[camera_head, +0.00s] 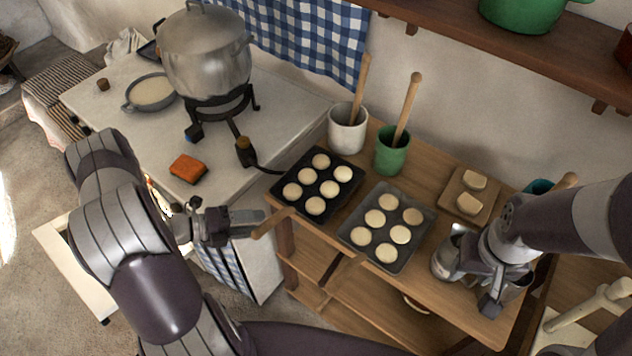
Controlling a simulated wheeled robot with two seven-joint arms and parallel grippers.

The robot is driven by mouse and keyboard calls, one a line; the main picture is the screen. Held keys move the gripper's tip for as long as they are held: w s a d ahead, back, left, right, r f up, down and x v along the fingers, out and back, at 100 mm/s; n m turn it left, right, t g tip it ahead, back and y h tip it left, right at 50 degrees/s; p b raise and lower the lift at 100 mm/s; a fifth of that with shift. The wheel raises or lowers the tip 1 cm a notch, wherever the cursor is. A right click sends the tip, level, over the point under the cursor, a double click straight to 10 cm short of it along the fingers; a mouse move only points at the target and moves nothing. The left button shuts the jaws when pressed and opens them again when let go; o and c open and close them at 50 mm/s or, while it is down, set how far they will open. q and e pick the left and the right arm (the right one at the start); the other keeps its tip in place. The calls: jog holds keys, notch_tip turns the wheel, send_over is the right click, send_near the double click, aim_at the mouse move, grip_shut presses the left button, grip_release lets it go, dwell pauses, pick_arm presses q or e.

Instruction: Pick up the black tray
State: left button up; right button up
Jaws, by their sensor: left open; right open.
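The black tray (326,174) lies flat on the wooden table, near its left end, with several round pale dough pieces on it. My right gripper (489,290) is open over the right part of the table, by a metal jug (449,254), far from the black tray.
A dark grey tray (394,217) with similar dough pieces lies close on the right. A white crock (347,134) and a green crock (392,157) with wooden utensils stand behind. A board with bread (487,204) is farther right. The white stove (290,103) adjoins on the left.

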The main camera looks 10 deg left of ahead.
aim_at(270, 223)
pick_arm(q)
jog(key=p+x, duration=0.1)
jog(key=x, duration=0.3)
jog(key=shift+d+p, duration=0.3)
jog(key=shift+d, duration=0.1)
jog(key=shift+w+d+f, duration=0.1)
jog(key=shift+w+f, duration=0.1)
jog(key=shift+s, duration=0.15)
jog(key=shift+c, duration=0.4)
jog(key=shift+s, duration=0.1)
jog(key=c, duration=0.5)
jog(key=shift+r, duration=0.1)
grip_shut()
pick_arm(e)
notch_tip(270, 223, up, 2)
jog(key=shift+w+r, duration=0.1)
jog(key=shift+w, duration=0.05)
